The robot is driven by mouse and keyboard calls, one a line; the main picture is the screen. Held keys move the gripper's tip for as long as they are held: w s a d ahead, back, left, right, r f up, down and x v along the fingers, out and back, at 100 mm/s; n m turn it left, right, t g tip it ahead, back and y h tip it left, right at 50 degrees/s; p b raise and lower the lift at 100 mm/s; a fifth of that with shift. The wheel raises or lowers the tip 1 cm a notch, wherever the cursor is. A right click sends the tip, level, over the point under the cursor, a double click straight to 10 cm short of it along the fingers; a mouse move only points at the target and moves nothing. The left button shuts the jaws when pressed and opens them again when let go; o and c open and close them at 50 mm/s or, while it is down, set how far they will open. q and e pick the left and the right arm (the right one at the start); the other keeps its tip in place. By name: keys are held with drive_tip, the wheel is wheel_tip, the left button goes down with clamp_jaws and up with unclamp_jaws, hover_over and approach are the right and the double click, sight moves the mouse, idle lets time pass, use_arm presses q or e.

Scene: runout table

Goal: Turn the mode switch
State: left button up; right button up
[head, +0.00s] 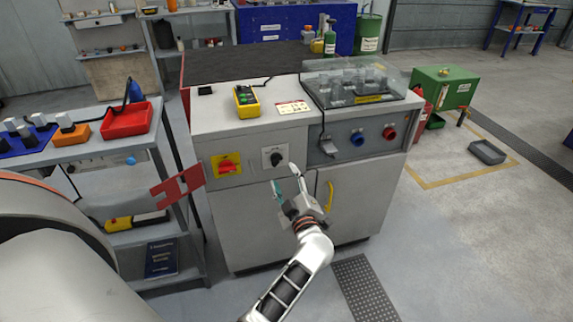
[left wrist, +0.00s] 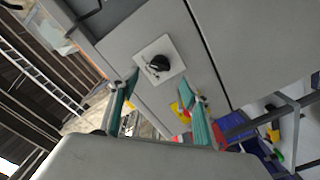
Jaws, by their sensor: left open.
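The mode switch is a black rotary knob (head: 278,158) on a pale square plate on the grey cabinet's front. In the left wrist view the knob (left wrist: 159,64) lies beyond the fingertips, roughly centred between them. My left gripper (head: 286,179) is open and empty, just below and in front of the knob in the head view. Its two teal-padded fingers (left wrist: 158,80) are spread apart and appear clear of the knob. My right gripper is not in view.
A red switch on a yellow plate (head: 227,166) sits left of the knob. A red bracket (head: 178,186) juts out at the cabinet's left edge. A yellow handle (head: 328,197) is on the door below right. Blue (head: 357,139) and red (head: 389,133) knobs are farther right.

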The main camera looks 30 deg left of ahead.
sight(278, 163)
use_arm(q)
drive_tip(key=b+x, duration=0.1)
drive_tip(key=x, duration=0.6)
drive_tip(key=shift+w+a, duration=0.1)
drive_tip(key=shift+a, duration=0.1)
